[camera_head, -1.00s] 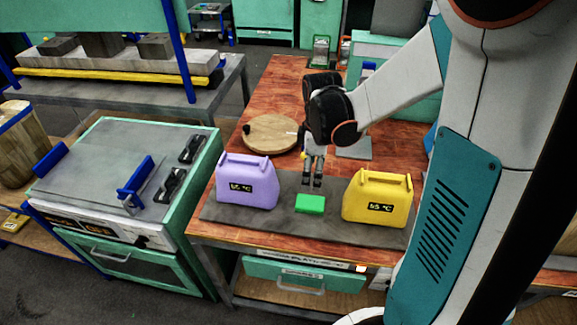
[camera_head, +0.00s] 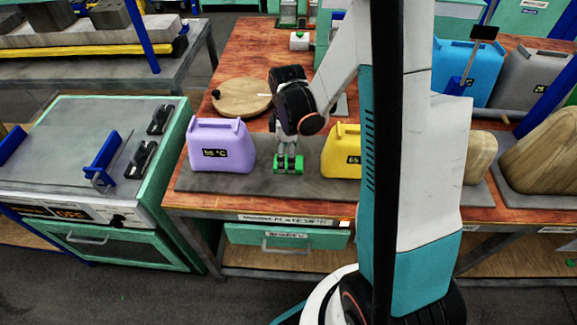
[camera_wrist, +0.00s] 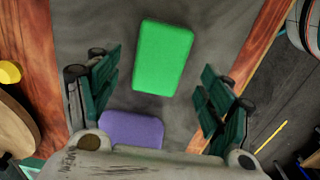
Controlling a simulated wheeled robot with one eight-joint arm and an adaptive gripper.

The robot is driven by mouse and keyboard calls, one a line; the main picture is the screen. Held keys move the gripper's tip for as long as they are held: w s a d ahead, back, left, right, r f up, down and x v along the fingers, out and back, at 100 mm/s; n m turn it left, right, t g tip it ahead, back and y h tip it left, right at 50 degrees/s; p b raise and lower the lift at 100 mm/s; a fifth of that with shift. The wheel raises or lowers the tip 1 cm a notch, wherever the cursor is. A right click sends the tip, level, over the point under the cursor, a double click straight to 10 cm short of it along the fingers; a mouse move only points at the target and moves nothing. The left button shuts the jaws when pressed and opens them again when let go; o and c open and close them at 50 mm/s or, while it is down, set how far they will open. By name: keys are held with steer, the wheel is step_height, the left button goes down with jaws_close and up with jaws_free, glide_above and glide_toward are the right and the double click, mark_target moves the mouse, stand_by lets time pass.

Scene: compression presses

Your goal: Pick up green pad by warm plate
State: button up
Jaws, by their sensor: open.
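The green pad (camera_head: 288,164) lies on a flat dark grey plate (camera_head: 230,181) on the red-brown bench, between the purple canister and the yellow canister. In the wrist view the pad (camera_wrist: 163,57) appears whole, tilted slightly, on the grey surface. My gripper (camera_wrist: 160,88) is open, its two dark green fingers spread apart and empty. In the head view my gripper (camera_head: 288,168) points down over the pad, its fingertips overlapping it in the picture. Whether they touch it cannot be told.
The purple canister (camera_head: 221,145) stands left of the pad; the yellow canister (camera_head: 341,152) stands right, partly hidden by my arm. Both carry temperature labels. A round wooden board (camera_head: 242,96) lies behind.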

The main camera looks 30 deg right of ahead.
mark_target(287, 161)
step_height(287, 161, down, 3)
steer(key=shift+w+a+f+b, duration=0.1)
steer(key=shift+w+f+b, duration=0.1)
steer(key=shift+b, duration=0.35)
steer(key=shift+s, duration=0.1)
steer(key=c, duration=0.9)
steer(key=shift+r, duration=0.1)
step_height(287, 161, up, 20)
steer(key=p, duration=0.7)
steer(key=shift+c, duration=0.7)
